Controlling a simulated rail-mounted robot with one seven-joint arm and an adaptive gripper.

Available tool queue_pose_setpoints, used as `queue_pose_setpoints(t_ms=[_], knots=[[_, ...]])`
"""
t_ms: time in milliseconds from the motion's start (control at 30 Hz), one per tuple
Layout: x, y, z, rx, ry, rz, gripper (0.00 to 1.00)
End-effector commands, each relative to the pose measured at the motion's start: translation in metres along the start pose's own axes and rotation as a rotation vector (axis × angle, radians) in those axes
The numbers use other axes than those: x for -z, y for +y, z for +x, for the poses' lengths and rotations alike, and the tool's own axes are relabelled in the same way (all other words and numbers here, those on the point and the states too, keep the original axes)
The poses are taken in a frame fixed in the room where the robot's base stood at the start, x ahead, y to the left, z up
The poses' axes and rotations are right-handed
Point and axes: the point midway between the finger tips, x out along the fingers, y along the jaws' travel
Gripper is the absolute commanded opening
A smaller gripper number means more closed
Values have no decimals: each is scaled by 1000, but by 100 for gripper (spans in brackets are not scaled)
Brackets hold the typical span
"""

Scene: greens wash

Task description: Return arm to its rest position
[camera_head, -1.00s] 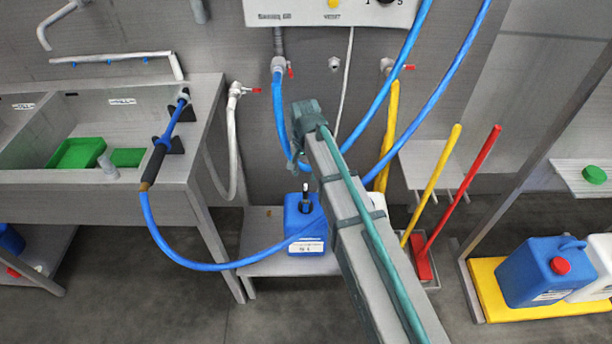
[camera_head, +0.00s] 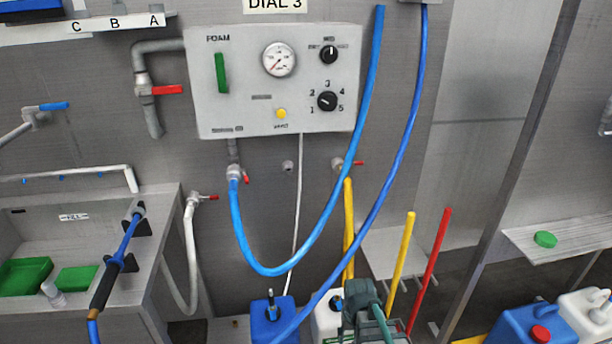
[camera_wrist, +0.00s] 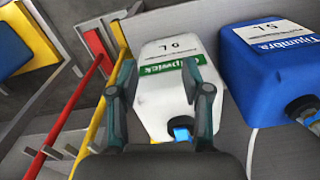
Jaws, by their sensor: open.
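My gripper (camera_wrist: 157,70) shows in the wrist view with its two dark fingers spread apart and nothing held between them. A white canister (camera_wrist: 165,102) with a green label lies beyond the fingers, and the gap between the fingers frames it. I cannot tell how far the fingertips are from it. In the head view, part of my arm rises at the bottom edge in front of the white canister (camera_head: 325,318).
A blue canister (camera_wrist: 272,65) stands beside the white one; it also shows in the head view (camera_head: 268,318). A yellow pole (camera_head: 402,262) and a red pole (camera_head: 430,268) lean nearby. Blue hoses (camera_head: 345,205) hang below the control box (camera_head: 240,105). A sink (camera_head: 100,215) is at left.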

Motion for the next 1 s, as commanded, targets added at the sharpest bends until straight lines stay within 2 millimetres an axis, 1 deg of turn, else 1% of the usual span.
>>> queue_pose_setpoints(t_ms=[33,233,267,367,567,667,767,867,967,1000], knots=[[-12,10,5,0,-3,-3,48],[-39,38,19,1,-1,-27,48],[-39,36,22,1,-10,-30,48],[-48,35,32,0,-36,-30,48],[-71,36,50,-1,-92,-29,48],[-86,36,61,-1,-125,-28,48],[-104,36,73,-2,-164,-28,48],[-129,37,88,-2,-219,-28,48],[-163,38,105,-3,-288,-27,48],[-178,38,111,-4,-316,-27,48]])
